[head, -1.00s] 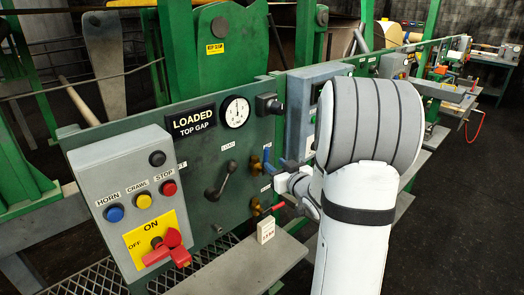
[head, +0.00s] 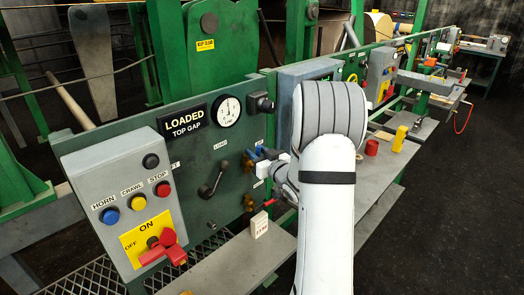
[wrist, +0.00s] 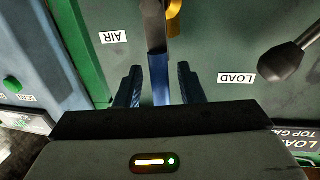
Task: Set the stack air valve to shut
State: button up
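The stack air valve's brass body (head: 249,161) shows on the green panel in the head view. In the wrist view its blue lever (wrist: 159,85) runs from the brass fitting (wrist: 175,18) toward my gripper, beside the upside-down AIR label (wrist: 114,37). My gripper (wrist: 159,68) is open, with its blue fingers on either side of the lever and a visible gap on each side. In the head view my gripper (head: 265,158) is at the valve, and it hides most of the lever.
A black-knobbed LOAD lever (head: 211,182) sits left of the valve. A second valve (head: 248,203) is below. A small cream block (head: 259,224) stands on the grey shelf. The control box with red switch (head: 163,247) is at left. A red cup (head: 371,147) and yellow block (head: 399,138) stand right.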

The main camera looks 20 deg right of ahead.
jog(key=shift+c, duration=0.3)
grip_shut()
